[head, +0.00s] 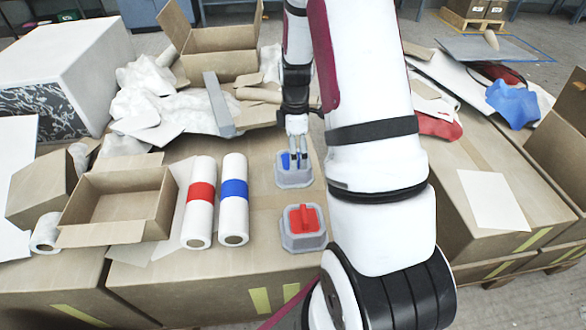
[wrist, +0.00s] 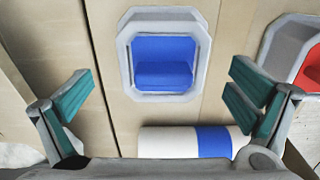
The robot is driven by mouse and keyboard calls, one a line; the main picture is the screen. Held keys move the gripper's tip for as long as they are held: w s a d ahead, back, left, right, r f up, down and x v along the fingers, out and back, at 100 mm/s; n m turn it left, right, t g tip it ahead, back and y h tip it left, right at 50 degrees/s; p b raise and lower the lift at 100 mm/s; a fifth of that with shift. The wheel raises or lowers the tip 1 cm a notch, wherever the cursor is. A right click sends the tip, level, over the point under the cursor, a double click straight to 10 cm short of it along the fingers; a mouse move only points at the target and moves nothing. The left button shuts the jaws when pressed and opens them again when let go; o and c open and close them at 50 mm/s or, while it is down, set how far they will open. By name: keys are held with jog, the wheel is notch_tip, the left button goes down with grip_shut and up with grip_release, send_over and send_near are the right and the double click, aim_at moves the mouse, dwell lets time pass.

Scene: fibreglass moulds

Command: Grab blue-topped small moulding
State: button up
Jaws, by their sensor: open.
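The blue-topped small moulding (head: 293,181) is a grey tray-like piece with a blue raised top, lying on the cardboard surface. In the wrist view the blue-topped moulding (wrist: 164,60) is upper centre, its blue top facing the camera. My gripper (head: 297,160) is at this moulding in the head view, its fingers partly covering the blue top. In the wrist view my gripper (wrist: 165,98) is open, with one finger to each side and nothing between the pads. I cannot tell the exact gap to the moulding. A similar red-topped moulding (head: 304,227) lies nearer the robot.
Two white rolls, one with a red band (head: 200,202) and one with a blue band (head: 233,200), lie left of the mouldings. An open cardboard box (head: 118,205) is further left. White sheeting and a grey bar (head: 218,104) lie behind. Bare cardboard surrounds the mouldings.

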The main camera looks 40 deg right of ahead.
jog(key=shift+a+f+b, duration=0.15)
jog(key=shift+f+b, duration=0.35)
jog(key=shift+f, duration=0.85)
jog(key=shift+a+f+b, duration=0.15)
jog(key=shift+f+b, duration=0.35)
jog(key=shift+f, duration=0.8)
jog(key=c, duration=1.3)
jog(key=shift+r, duration=0.1)
